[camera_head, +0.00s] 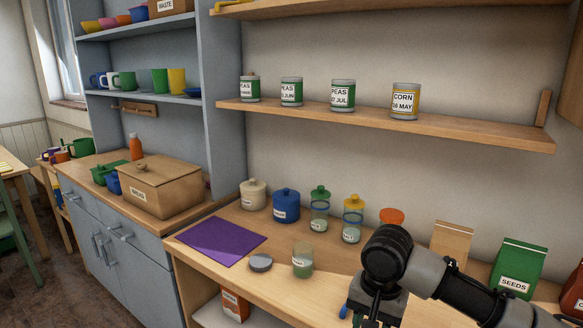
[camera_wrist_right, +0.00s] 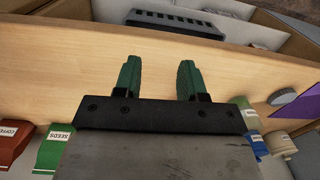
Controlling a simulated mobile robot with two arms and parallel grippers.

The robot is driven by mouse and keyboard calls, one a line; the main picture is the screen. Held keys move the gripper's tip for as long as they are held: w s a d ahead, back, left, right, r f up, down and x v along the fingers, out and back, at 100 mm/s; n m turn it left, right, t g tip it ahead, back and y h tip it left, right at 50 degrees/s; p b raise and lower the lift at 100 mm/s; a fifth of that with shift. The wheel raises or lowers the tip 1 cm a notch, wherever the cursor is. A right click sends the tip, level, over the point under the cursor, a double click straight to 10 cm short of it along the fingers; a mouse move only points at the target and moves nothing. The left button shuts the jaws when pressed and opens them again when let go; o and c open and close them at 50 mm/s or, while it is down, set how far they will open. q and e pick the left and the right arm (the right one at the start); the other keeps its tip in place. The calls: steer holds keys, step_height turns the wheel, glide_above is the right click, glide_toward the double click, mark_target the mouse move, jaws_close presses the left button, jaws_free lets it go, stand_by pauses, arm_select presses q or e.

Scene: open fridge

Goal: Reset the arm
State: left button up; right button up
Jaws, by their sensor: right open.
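My right arm comes in from the lower right in the head view, over the right part of the wooden counter (camera_head: 232,262). Its right gripper shows in the right wrist view (camera_wrist_right: 157,80), with two green fingers apart and nothing between them. The fingers are above bare counter wood. In the head view the fingertips are hidden below the picture's edge. My left gripper is in neither view.
A purple mat (camera_head: 220,240), a grey lid (camera_head: 260,262) and a glass jar (camera_head: 302,260) are on the counter left of my arm. Lidded jars and a green seeds bag (camera_head: 519,267) stand behind. Cans, including a corn can (camera_head: 405,101), line the shelf above.

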steer(key=s+a+f+n+t+y, duration=0.1)
steer(key=s+a+f+n+y, duration=0.1)
steer(key=s+a+f+n, duration=0.3)
steer(key=s+a+f+n+t+y, duration=0.1)
steer(key=s+a+f+n+y, duration=0.1)
steer(key=s+f, duration=0.5)
steer(key=s+d+f+t+h, duration=0.1)
steer(key=s+d+f+h, duration=0.35)
steer(key=s+d, duration=0.85)
step_height(320, 180, down, 23)
steer(key=s+n+g+p, duration=0.1)
steer(key=s+p, duration=0.1)
arm_select(q)
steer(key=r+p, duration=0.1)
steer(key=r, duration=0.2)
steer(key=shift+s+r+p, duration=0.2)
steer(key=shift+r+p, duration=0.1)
steer(key=shift+p, duration=0.05)
arm_select(e)
steer(key=s+d+f+g, duration=0.1)
steer(key=s+d+f, duration=0.1)
steer(key=s+f, duration=1.3)
steer(key=shift+s+d+f, duration=0.4)
steer(key=shift+s, duration=0.3)
